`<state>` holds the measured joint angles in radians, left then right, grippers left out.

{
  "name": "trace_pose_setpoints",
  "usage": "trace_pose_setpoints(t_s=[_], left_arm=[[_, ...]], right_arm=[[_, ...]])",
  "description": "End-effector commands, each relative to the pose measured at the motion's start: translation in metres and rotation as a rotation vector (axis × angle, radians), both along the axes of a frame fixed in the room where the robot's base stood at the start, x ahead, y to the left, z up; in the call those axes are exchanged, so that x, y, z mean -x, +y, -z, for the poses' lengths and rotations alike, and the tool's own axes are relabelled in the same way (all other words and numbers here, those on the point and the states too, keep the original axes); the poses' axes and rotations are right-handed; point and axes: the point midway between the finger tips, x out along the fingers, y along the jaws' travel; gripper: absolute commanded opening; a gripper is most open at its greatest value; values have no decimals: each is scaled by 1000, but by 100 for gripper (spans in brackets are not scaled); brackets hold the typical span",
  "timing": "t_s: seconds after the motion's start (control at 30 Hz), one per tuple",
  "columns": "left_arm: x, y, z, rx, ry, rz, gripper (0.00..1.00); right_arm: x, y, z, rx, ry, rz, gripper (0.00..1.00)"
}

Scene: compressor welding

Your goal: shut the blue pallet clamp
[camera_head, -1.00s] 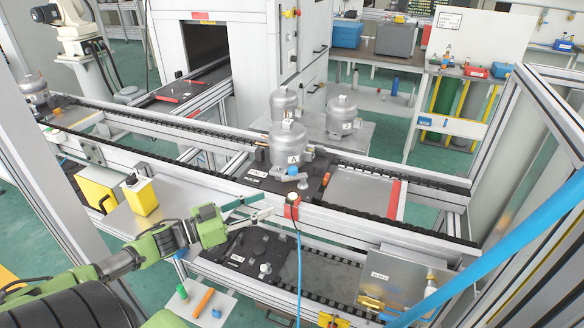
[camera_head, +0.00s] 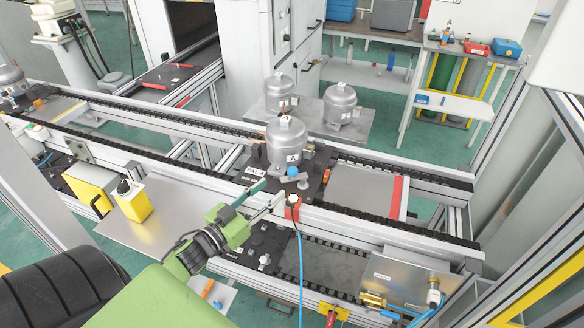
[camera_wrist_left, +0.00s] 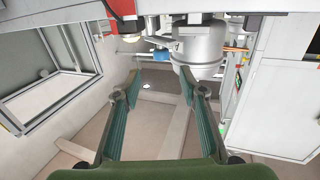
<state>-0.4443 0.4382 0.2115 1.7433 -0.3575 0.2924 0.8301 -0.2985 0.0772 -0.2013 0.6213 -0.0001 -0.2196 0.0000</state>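The blue clamp knob (camera_head: 292,172) is at the front foot of a grey compressor (camera_head: 287,146), which stands upright on a black pallet (camera_head: 255,173) on the upper conveyor. Whether the clamp is open or shut is too small to tell. My left gripper (camera_head: 263,197) is open and empty in the head view, just left of and a little below the blue knob, near the conveyor's front rail. The left wrist view shows its two green fingers (camera_wrist_left: 160,82) spread apart, with a compressor (camera_wrist_left: 201,45) beyond them. My right gripper is not in view.
A red box (camera_head: 292,207) with a blue cable is on the front rail close to my left fingers. A lower conveyor (camera_head: 325,268) runs beneath. Two compressors (camera_head: 341,104) stand behind.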

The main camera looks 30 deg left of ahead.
Motion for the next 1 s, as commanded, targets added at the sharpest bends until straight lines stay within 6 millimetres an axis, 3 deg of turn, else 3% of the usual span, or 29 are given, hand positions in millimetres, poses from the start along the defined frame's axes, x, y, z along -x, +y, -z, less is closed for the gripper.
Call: trace_pose_setpoints(t_s=[0.2,0.5,0.7,1.0], left_arm=[[-44,-4,-4,0,-2,-1,38],[-92,-9,-2,0,-1,0,38],[-106,-11,-1,1,0,1,38],[-107,-11,0,0,1,1,38]], right_arm=[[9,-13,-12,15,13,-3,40],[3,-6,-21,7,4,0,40],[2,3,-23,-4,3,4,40],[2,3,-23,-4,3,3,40]])
